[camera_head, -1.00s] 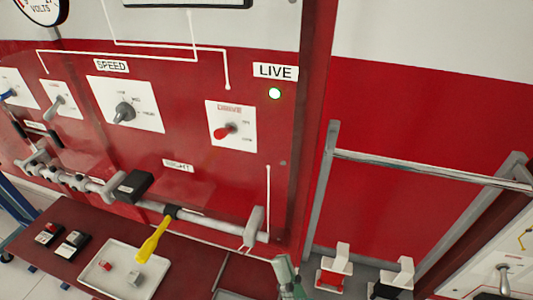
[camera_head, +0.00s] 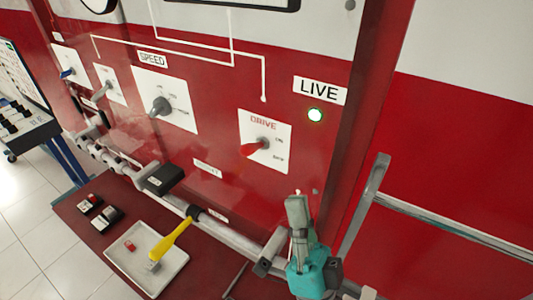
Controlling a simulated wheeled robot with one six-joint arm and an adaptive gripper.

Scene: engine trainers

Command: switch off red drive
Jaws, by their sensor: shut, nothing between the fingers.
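The red drive switch (camera_head: 253,148) is a red-handled knob on a white plate (camera_head: 276,160) labelled DRIVE, on the red panel. Its red handle points to the left and slightly down. Small position marks stand at the right of the plate. The round light (camera_head: 315,115) under the LIVE label (camera_head: 320,91) glows white-green. My gripper (camera_head: 297,203), grey fingers on a teal body, is below and right of the drive plate, apart from the switch. Its fingers are together and hold nothing.
A grey SPEED knob (camera_head: 160,106) is left of the drive plate. A white tray (camera_head: 178,270) lies on the shelf. A grey frame (camera_head: 450,235) stands at right.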

